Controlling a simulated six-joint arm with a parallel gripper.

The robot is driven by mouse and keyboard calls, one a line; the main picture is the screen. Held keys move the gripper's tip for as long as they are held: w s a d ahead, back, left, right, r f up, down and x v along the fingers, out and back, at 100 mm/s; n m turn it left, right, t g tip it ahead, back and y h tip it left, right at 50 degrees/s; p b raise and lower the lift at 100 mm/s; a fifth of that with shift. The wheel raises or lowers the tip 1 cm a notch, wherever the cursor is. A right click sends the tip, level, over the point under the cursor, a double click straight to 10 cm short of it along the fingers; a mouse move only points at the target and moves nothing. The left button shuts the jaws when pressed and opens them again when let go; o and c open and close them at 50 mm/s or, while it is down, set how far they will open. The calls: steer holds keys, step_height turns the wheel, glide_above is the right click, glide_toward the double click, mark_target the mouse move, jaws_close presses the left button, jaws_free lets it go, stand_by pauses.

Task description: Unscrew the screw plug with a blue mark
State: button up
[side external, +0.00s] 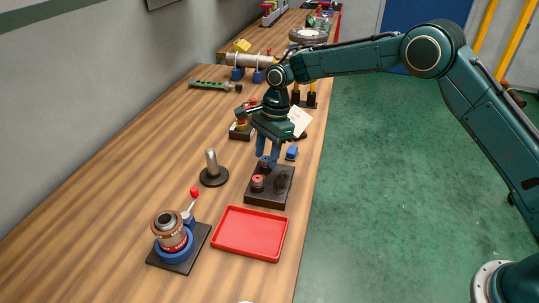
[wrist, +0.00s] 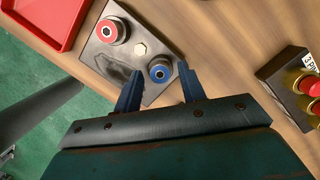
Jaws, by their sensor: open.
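A dark metal block (side external: 280,187) stands near the table's right edge, and it also shows in the wrist view (wrist: 98,60). The screw plug with the blue mark, a blue-ringed plug (wrist: 160,71), sits in the block's top at the end nearer my gripper. A red-ringed plug (wrist: 112,31) sits at the other end and shows in the side view (side external: 258,182). My gripper (wrist: 158,72) is open, its two blue fingers pointing at the blue-ringed plug, one on each side in the picture. I cannot tell if they touch it. In the side view, the fingers largely hide this plug.
A red tray (side external: 250,232) lies in front of the block. A post on a round base (side external: 212,173) stands to the left. A blue vise (side external: 172,246) holds a copper-coloured fitting at front left. A small blue block (side external: 291,153) is close behind my gripper. The left table area is clear.

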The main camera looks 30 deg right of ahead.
steer(key=m+t, duration=0.1)
steer(key=m, duration=0.3)
steer(key=shift+s+m, duration=0.1)
steer(key=shift+m, duration=0.2)
steer(key=shift+a, duration=0.2)
stand_by(0.4)
jaws_close()
steer(key=shift+n+g, duration=0.3)
steer(key=shift+n, duration=1.4)
steer(key=n, duration=0.4)
steer(key=shift+g, duration=0.4)
steer(key=n+g+h, duration=0.1)
steer(key=n, duration=0.6)
